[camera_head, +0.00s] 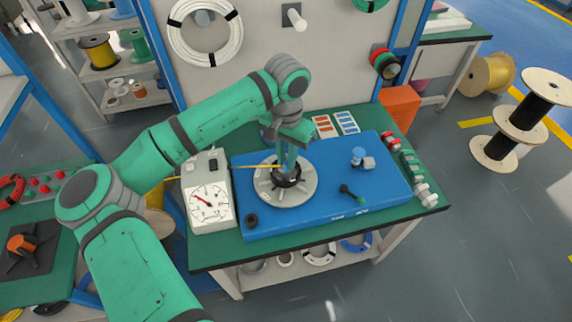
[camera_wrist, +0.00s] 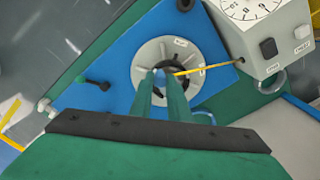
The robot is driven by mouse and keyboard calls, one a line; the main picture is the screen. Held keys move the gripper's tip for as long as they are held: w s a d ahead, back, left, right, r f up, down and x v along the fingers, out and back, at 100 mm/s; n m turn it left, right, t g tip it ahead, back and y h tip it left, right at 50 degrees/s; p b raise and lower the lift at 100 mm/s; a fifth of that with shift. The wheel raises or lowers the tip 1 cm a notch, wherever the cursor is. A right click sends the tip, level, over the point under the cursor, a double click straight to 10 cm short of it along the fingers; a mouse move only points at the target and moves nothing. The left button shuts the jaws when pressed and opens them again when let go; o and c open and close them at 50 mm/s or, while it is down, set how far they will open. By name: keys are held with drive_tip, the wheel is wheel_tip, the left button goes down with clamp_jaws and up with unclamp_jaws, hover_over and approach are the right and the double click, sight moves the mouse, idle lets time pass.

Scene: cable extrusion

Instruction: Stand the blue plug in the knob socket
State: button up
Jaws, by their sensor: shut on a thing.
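My gripper (camera_head: 286,166) points down over the round grey disc (camera_head: 262,188) on the blue machine plate. It is shut on a small blue piece, which I take to be the blue plug (camera_wrist: 160,88); the fingers hide most of it. A black collar (camera_wrist: 183,57) sits at the disc's middle, right by the fingertips; it also shows in the head view (camera_head: 288,183). I take this collar to be the knob socket. I cannot tell whether the plug's lower end is inside it or just above.
A dial gauge box (camera_head: 209,200) stands left of the disc, with a thin yellow rod (camera_wrist: 205,69) reaching to the collar. On the blue plate (camera_head: 310,219) are a blue-capped fitting (camera_head: 358,156), a black lever (camera_head: 350,193) and a black ring (camera_head: 251,220). The plate's front is mostly clear.

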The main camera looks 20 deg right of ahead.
drive_tip(key=w, duration=0.2)
drive_tip(key=w+d, duration=0.1)
drive_tip(key=w, duration=0.2)
drive_tip(key=shift+w, duration=0.1)
drive_tip(key=shift+f, duration=0.2)
idle(0.6)
drive_tip(key=shift+f, duration=1.75)
drive_tip(key=shift+f, duration=0.4)
drive_tip(key=o, duration=0.9)
